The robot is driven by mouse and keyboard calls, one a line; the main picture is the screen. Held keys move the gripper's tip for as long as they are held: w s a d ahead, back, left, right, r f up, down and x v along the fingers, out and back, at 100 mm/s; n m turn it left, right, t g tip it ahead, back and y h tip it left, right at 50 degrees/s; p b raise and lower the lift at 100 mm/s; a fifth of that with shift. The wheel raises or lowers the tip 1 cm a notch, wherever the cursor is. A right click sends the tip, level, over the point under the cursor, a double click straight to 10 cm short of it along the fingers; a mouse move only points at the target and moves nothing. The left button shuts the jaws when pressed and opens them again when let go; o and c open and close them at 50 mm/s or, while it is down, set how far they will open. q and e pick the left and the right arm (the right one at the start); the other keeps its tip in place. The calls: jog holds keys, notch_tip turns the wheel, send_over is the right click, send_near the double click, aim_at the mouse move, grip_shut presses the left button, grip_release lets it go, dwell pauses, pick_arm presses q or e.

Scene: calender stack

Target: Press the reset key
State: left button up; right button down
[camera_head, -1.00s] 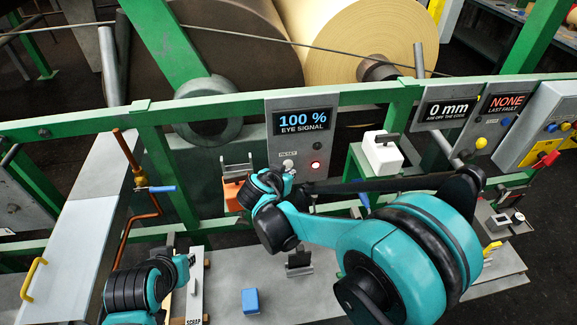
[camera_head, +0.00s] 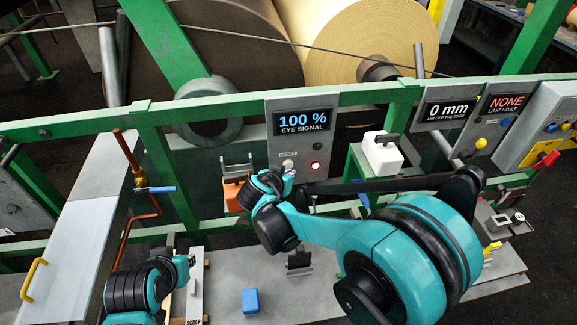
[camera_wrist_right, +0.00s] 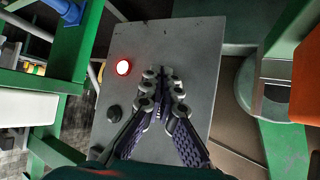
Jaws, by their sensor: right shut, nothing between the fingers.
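The grey eye signal panel (camera_head: 275,150) stands upright on the green frame, its display (camera_head: 303,123) reading 100 %. A "RESET" label shows on it, just above a pale round part (camera_head: 288,164) at the tip of my right gripper (camera_head: 286,172). A red lit lamp (camera_head: 315,165) is to the right of that. In the right wrist view, my right gripper (camera_wrist_right: 164,78) is shut and empty, its fingertips over the panel face (camera_wrist_right: 190,40) and covering the key. Contact cannot be told. The red lamp (camera_wrist_right: 123,67) and a black knob (camera_wrist_right: 115,113) are left of the fingers. My left arm shows at the lower left; its fingers are unclear.
Right of the panel are a white box (camera_head: 383,155) on a green stand, a 0 mm display (camera_head: 446,110) and a last-fault display (camera_head: 507,101) reading NONE. An orange block (camera_head: 232,194) is left of my right gripper. A blue block (camera_head: 250,301) lies on the grey bench.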

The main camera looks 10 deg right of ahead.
jog(key=shift+w, duration=0.15)
jog(key=shift+w, duration=0.3)
jog(key=shift+w, duration=0.45)
dwell(0.9)
jog(key=shift+s, duration=0.9)
jog(key=shift+s, duration=0.1)
jog(key=s, duration=0.4)
jog(key=shift+s, duration=0.4)
dwell(0.7)
